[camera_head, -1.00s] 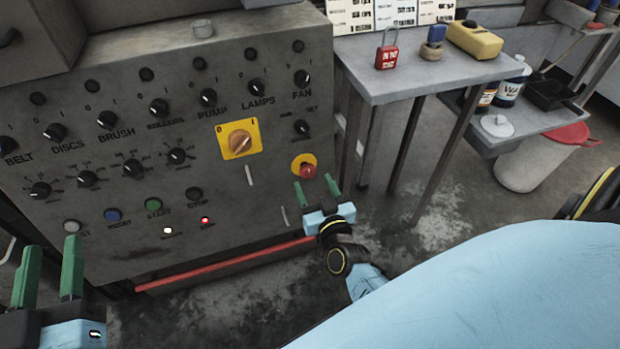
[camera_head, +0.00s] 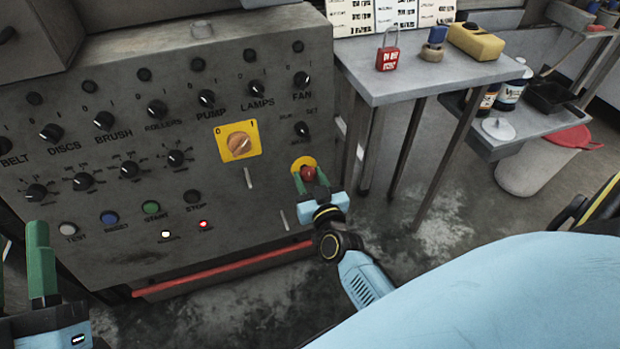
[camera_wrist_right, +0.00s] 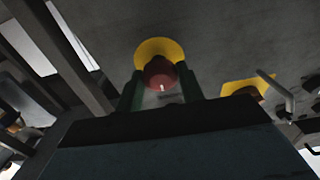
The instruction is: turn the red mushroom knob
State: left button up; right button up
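The red mushroom knob (camera_head: 308,173) sits on a round yellow plate (camera_head: 302,162) at the lower right of the grey control panel. It also shows in the right wrist view (camera_wrist_right: 160,73), in front of its yellow plate (camera_wrist_right: 158,48). My right gripper (camera_head: 314,182) has its green fingers at the knob, one on each side, with a gap between them. In the right wrist view the fingers (camera_wrist_right: 161,88) flank the knob; I cannot tell whether they touch it. My left gripper (camera_head: 20,262) is at the lower left, fingers apart and empty, away from the panel.
The panel carries several black knobs, coloured buttons and a yellow-plated orange switch (camera_head: 239,142) left of the red knob. A grey table (camera_head: 430,78) stands to the right with a red padlock (camera_head: 388,50) on it. A red bar (camera_head: 225,268) runs along the panel's bottom.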

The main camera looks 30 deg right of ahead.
jog(key=c, duration=0.4)
jog(key=m+p, duration=0.2)
jog(key=m, duration=0.1)
jog(key=shift+r+m+h+p, duration=0.15)
jog(key=shift+m+h+p, duration=0.15)
jog(key=shift+m, duration=0.1)
jog(key=m+p, duration=0.2)
jog(key=m, duration=0.1)
jog(key=shift+a+m+g+h, duration=0.1)
jog(key=shift+m+g+h, duration=0.3)
pick_arm(q)
jog(key=s+a+f+g+y, duration=0.1)
jog(key=a+f+g+y, duration=0.1)
jog(key=f+g, duration=0.4)
jog(key=s+a+f+g+y, duration=0.1)
jog(key=a+f+g+y, duration=0.1)
jog(key=f+g, duration=0.4)
jog(key=shift+s+f+n, duration=0.2)
jog(key=shift+f+n, duration=0.1)
jog(key=shift+f, duration=2.2)
pick_arm(e)
jog(key=shift+m, duration=0.3)
